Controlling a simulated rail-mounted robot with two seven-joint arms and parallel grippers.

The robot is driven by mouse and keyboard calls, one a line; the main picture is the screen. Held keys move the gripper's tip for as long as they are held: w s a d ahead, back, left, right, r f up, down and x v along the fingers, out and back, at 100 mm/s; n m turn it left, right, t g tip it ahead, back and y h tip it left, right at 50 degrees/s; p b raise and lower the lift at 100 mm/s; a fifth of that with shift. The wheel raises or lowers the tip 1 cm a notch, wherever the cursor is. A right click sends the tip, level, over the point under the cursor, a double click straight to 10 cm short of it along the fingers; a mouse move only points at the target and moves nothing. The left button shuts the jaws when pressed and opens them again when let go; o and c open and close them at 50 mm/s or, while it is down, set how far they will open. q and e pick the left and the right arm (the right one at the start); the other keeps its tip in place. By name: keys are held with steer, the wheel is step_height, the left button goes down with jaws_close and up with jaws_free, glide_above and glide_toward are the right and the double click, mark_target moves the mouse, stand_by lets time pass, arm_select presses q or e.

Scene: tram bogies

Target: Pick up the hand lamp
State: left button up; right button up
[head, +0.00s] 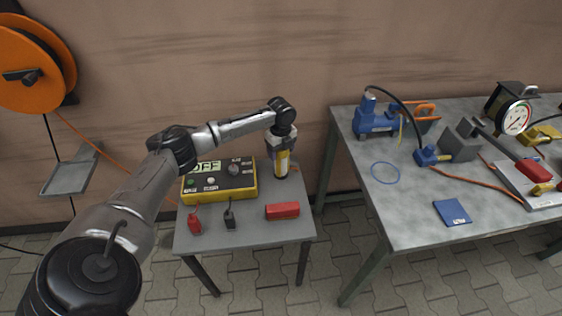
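A yellow upright item with a dark lower end, which looks like the hand lamp (281,164), is at the back right of the small grey table (250,230). My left gripper (282,150) points down at its top, and the two overlap in the head view. The fingers are too small and hidden to tell whether they are open or closed on it. I cannot tell whether the lamp touches the table top. My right gripper is not in view.
A yellow tester (220,182) with a display stands left of the lamp. A red clip (195,222), a black clip (230,218) and a red block (282,211) lie in front. A larger bench (410,215) with a blue pump (375,118) stands right. An orange reel (30,65) hangs left.

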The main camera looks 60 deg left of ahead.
arm_select(q)
steer(key=c, duration=0.9)
steer(key=shift+c, duration=0.5)
steer(key=shift+r, duration=0.1)
